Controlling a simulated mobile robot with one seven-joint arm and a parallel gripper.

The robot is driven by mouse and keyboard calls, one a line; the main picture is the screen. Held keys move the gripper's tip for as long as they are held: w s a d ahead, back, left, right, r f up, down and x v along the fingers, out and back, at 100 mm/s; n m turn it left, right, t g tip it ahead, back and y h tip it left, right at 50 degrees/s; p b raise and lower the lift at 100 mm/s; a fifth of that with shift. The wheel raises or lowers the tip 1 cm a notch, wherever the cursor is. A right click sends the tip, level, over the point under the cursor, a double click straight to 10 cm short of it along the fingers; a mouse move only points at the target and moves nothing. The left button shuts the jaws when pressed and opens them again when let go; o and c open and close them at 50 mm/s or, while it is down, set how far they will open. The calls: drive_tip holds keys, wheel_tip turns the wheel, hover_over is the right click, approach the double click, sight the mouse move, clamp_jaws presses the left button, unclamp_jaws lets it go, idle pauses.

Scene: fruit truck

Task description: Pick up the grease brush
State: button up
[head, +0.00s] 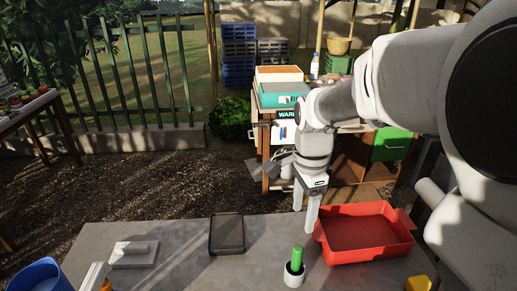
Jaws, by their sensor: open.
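A small white cup (294,277) stands on the grey table near the front edge. An upright green rod (298,259), which looks like a handle, stands in it; this may be the grease brush, but no bristles show. My gripper (304,216) points down above the table, open and empty. It is above and slightly behind the green rod in the picture, apart from it, with the red tray (366,256) just to its right.
Bare tabletop lies left of the cup. A cluttered wooden bench stands behind.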

sight(297, 260)
wheel_tip(297, 260, down, 18)
drive_tip(key=b, duration=0.3)
drive_tip(key=shift+r, duration=0.2)
clamp_jaws()
idle(0.3)
